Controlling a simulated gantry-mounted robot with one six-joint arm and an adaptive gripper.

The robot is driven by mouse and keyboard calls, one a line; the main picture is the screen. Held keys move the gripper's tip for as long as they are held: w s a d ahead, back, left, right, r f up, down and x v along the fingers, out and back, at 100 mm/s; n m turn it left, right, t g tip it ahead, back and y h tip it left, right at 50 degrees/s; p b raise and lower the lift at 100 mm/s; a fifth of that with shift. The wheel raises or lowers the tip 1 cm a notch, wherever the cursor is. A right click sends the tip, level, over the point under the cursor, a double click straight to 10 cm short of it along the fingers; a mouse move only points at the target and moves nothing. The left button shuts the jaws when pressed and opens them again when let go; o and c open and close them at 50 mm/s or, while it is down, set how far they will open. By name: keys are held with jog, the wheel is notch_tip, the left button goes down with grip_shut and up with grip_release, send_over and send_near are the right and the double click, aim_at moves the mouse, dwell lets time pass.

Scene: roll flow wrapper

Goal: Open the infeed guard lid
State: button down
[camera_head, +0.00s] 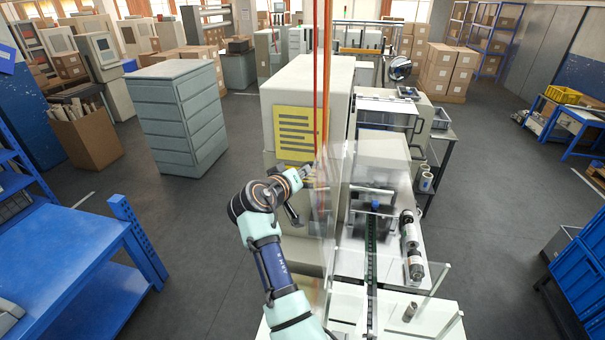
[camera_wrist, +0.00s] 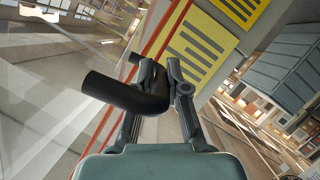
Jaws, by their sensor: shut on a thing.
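A clear guard lid (camera_head: 338,215) stands steeply, almost edge-on, along the left side of the infeed in the head view. My gripper (camera_head: 306,177) is at the lid's upper left side, beside the tall beige cabinet. In the wrist view my gripper (camera_wrist: 161,73) is shut on a black bar handle (camera_wrist: 125,92). The handle's bent part lies between the fingers, and its thick end sticks out to the left. Where the handle joins the lid is hard to make out. The infeed (camera_head: 371,245), a narrow dark track, runs forward below and right of the lid.
The tall beige cabinet (camera_head: 290,95) with a yellow label (camera_head: 296,133) stands just beyond my gripper. Red vertical lines (camera_head: 322,70) pass close by. Rollers (camera_head: 411,235) sit right of the infeed. A blue bench (camera_head: 75,255) stands left; open floor lies between.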

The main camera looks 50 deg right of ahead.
jog(key=shift+f, duration=0.15)
jog(key=c, duration=1.2)
grip_release()
jog(key=shift+d, duration=0.1)
jog(key=v, duration=1.2)
jog(key=shift+s, duration=0.1)
jog(key=shift+w+p+v, duration=0.2)
jog(key=shift+p+v, duration=1.35)
jog(key=shift+v, duration=3)
jog(key=shift+f, duration=0.15)
